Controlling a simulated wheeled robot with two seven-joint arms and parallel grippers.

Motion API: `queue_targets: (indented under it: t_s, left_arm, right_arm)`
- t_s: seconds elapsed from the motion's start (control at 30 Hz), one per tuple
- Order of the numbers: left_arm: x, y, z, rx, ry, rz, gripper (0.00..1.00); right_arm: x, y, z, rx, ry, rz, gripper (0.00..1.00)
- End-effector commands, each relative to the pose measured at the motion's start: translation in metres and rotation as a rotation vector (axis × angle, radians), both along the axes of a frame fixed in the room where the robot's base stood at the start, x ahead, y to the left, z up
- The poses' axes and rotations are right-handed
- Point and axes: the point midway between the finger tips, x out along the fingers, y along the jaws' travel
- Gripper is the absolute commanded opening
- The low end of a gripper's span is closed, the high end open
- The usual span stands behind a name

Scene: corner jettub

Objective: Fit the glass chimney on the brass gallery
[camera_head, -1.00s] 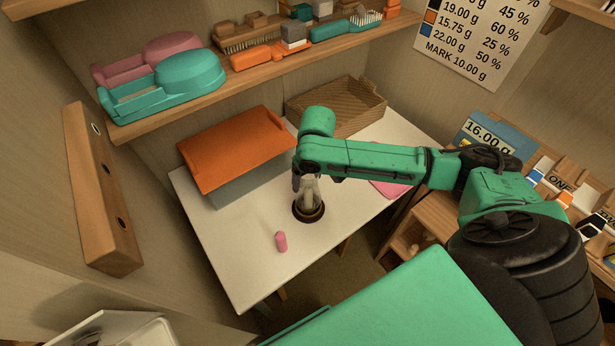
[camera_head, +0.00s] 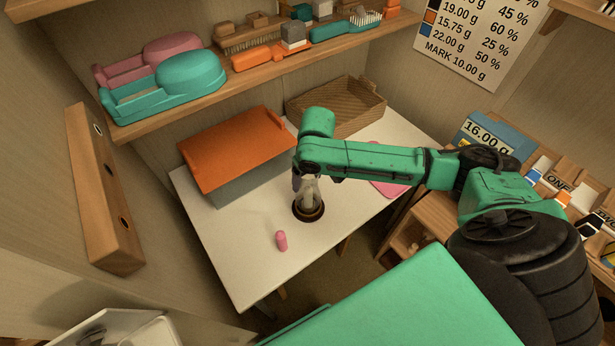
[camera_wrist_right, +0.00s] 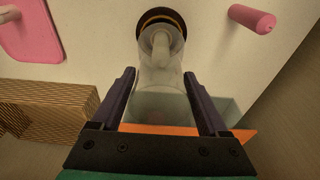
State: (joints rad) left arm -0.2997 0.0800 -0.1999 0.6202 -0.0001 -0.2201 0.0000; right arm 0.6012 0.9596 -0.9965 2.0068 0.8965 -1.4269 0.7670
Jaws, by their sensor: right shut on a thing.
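The glass chimney (camera_head: 311,188) is clear and greyish. It stands about upright over the dark round base with the brass gallery (camera_head: 309,213) on the white table. In the right wrist view the glass chimney (camera_wrist_right: 161,78) runs from between my fingers to the brass gallery (camera_wrist_right: 162,14), a dark ring with a brass-coloured band. A pale upright part shows through the glass. I cannot tell whether the chimney's lower rim is seated or just above the gallery. My right gripper (camera_head: 301,184), also in the wrist view (camera_wrist_right: 162,92), is shut on the chimney. My left gripper is not in view.
A pink cylinder (camera_head: 281,241) stands near the table's front edge. An orange-topped grey box (camera_head: 237,151), a woven tray (camera_head: 338,107) and a pink flat piece (camera_head: 388,187) lie around. A loaded shelf (camera_head: 250,76) hangs above. The table's front left (camera_head: 235,250) is clear.

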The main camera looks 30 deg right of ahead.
Motion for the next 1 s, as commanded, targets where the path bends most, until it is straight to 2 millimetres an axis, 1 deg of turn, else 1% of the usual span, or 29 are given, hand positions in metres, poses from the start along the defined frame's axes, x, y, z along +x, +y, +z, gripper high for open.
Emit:
queue_targets:
  t_s: [0.83, 0.87, 0.9, 0.93, 1.0]
  left_arm:
    - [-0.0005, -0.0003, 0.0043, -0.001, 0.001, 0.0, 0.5]
    - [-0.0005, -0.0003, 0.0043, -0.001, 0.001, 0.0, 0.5]
    - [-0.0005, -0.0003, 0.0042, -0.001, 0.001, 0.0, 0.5]
    - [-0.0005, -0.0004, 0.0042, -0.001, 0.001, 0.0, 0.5]
    - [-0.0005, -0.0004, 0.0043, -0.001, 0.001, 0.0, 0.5]
  right_arm:
    - [-0.0018, 0.0002, -0.0032, 0.0, 0.006, 0.0, 0.0]
    - [-0.0019, 0.0003, -0.0033, 0.0, 0.006, 0.001, 0.81]
    - [-0.0019, 0.0003, -0.0033, 0.0, 0.006, 0.0, 0.96]
    - [-0.0018, 0.0002, -0.0032, 0.0, 0.006, 0.0, 1.0]
    - [-0.0014, 0.0002, -0.0027, 0.0, 0.005, 0.0, 1.0]
